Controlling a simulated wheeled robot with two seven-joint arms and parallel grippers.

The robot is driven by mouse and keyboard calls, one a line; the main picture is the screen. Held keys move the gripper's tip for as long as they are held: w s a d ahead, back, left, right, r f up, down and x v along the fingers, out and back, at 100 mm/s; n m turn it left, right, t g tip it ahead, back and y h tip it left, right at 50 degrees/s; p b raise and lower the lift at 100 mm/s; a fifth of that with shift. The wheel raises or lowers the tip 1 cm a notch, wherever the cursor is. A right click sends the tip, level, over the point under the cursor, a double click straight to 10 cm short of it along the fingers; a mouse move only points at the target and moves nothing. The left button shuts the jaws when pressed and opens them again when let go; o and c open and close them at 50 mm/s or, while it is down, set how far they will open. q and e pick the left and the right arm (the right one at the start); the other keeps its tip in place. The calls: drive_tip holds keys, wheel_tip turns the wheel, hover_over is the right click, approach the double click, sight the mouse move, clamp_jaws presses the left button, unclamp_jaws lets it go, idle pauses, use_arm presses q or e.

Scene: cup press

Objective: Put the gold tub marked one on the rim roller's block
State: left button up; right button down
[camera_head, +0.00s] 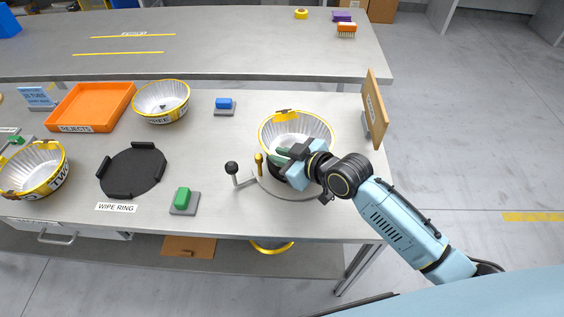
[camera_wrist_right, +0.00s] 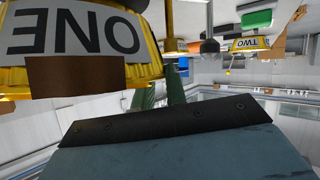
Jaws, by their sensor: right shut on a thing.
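The gold tub marked one (camera_head: 312,122) is white inside with a gold rim, upright above the rim roller at the right of the near table. Its "ONE" label (camera_wrist_right: 75,35) shows upside down in the right wrist view, beside a brown tab (camera_wrist_right: 75,75). My right gripper (camera_head: 284,154) is shut on the tub's near side. The rim roller (camera_head: 262,185) has a grey round base, a black-knobbed lever and a small gold-topped post. Its dark block (camera_head: 274,169) is mostly hidden by tub and gripper; I cannot tell whether they touch. My left gripper is out of view.
A signboard (camera_head: 375,110) stands at the table's right edge. A green button box (camera_head: 183,200), a blue button box (camera_head: 224,106) and a black wipe ring (camera_head: 132,171) lie left. Tub three (camera_head: 160,100), tub two (camera_head: 35,172) and an orange rejects tray (camera_head: 92,105) stand farther left.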

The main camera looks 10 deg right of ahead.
drive_tip(key=shift+f, duration=1.15)
drive_tip(key=c, duration=1.4)
unclamp_jaws()
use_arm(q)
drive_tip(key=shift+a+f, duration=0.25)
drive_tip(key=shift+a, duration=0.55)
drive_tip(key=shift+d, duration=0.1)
use_arm(e)
drive_tip(key=shift+r, duration=0.1)
